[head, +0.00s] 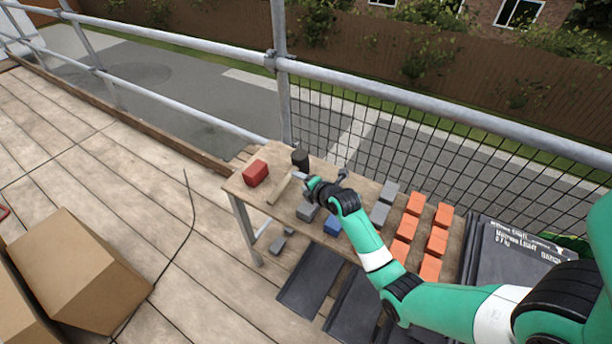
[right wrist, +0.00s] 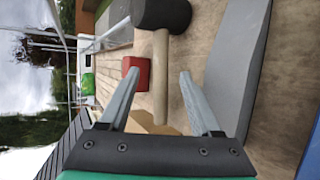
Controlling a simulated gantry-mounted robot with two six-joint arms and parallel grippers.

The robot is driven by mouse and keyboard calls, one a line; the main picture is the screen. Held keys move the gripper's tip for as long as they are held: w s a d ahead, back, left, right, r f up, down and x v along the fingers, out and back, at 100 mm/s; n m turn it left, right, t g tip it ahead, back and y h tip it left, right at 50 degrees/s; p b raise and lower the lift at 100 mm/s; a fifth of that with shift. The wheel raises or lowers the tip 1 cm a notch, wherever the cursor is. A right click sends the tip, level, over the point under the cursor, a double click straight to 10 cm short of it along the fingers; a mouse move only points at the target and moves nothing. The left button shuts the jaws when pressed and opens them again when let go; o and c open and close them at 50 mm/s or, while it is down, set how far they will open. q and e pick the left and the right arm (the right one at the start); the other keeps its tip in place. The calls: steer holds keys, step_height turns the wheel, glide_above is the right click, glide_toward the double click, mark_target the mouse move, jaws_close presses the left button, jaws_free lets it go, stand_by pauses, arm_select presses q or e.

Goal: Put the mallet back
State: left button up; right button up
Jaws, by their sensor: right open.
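The mallet has a black head (head: 300,159) and a pale wooden handle (head: 279,190). It lies on the wooden table (head: 262,152) near its left end. In the right wrist view its dark head (right wrist: 162,14) is at the top, and its handle (right wrist: 160,85) runs down between my fingers. My right gripper (head: 303,178) is over the table beside the mallet. In the right wrist view the gripper (right wrist: 156,55) is open, its fingers apart on either side of the handle, with gaps visible on both sides. My left gripper is not in view.
A red block (head: 256,173) stands left of the mallet. Grey blocks (head: 307,211), a blue block (head: 333,225) and several orange blocks (head: 409,228) lie right on the table. Railing and mesh (head: 380,140) run behind. Cardboard boxes (head: 85,265) stand on the deck at left.

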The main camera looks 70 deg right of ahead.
steer(key=p+v, duration=0.1)
steer(key=v, duration=0.2)
steer(key=shift+s, duration=0.1)
steer(key=w+a+r+m+t, duration=0.25)
steer(key=w+a+r, duration=0.2)
steer(key=r, duration=0.55)
steer(key=w+a+r+m+t+y, duration=0.1)
steer(key=w+a+r+t, duration=0.3)
steer(key=r, duration=0.6)
steer(key=w+a+r+m+t, duration=0.25)
steer(key=a+r, duration=0.25)
steer(key=r, duration=0.5)
steer(key=s+a+r+m+t+y, duration=0.2)
steer(key=a+r, duration=0.4)
steer(key=r, duration=0.3)
steer(key=s+a+r+m+t+y, duration=0.2)
steer(key=s+a+r, duration=0.4)
steer(key=r, duration=0.3)
steer(key=s+a+r+m+t+y, duration=0.3)
steer(key=s+a+r+t, duration=0.1)
steer(key=a+r, duration=0.4)
steer(key=shift+s+r+t+y, duration=0.25)
steer(key=shift+r+t+y, duration=0.2)
steer(key=shift+r, duration=0.35)
